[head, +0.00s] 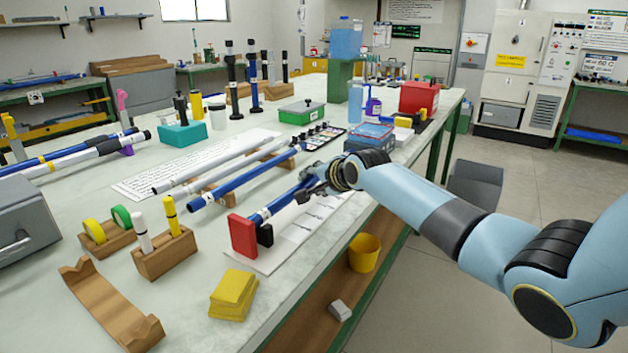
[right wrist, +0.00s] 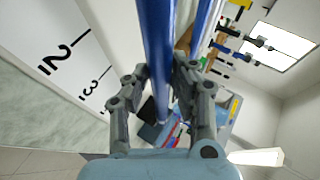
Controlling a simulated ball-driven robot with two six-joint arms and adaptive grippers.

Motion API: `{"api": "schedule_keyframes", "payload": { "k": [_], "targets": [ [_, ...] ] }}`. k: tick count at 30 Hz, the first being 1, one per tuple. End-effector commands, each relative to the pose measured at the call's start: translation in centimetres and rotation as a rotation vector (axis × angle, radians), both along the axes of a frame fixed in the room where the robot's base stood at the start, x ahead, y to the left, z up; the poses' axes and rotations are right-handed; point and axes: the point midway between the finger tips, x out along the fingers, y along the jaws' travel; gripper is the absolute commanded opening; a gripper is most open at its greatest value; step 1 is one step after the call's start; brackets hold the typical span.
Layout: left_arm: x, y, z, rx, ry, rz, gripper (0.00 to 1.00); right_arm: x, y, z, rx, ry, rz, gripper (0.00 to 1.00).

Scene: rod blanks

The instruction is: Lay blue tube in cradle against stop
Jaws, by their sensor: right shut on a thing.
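A blue tube (head: 277,206) lies low over a white numbered sheet, its near end beside the upright red stop block (head: 243,237). I cannot tell whether the end touches the stop. A small black block (head: 265,236), perhaps part of the cradle, stands beside the red block under the near end; whether the tube rests on it is unclear. My right gripper (head: 316,188) is shut on the tube toward its far end. The right wrist view shows the tube (right wrist: 155,45) between the fingers (right wrist: 162,78). My left gripper is not in view.
Another blue tube (head: 232,186) and pale tubes (head: 205,174) lie on wooden supports left of the held tube. A pen block (head: 164,256), yellow pads (head: 233,292) and an empty wooden cradle-shaped stand (head: 112,308) are nearer. The numbered sheet (head: 291,236) lies along the table's right edge.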

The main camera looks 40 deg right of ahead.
Motion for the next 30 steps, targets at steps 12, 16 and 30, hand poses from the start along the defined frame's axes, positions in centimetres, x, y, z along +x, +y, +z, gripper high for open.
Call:
{"api": "schedule_keyframes", "payload": {
  "k": [12,16,30],
  "targets": [
    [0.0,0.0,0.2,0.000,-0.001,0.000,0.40,-0.1,0.2,0.0,0.000,0.000,0.000,0.51],
    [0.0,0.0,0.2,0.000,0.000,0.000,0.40,-0.1,0.2,0.0,0.000,0.000,0.000,0.51],
    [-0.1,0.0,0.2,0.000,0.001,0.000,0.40,-3.9,0.3,2.2,-0.006,0.000,0.002,0.51]
  ]
}}
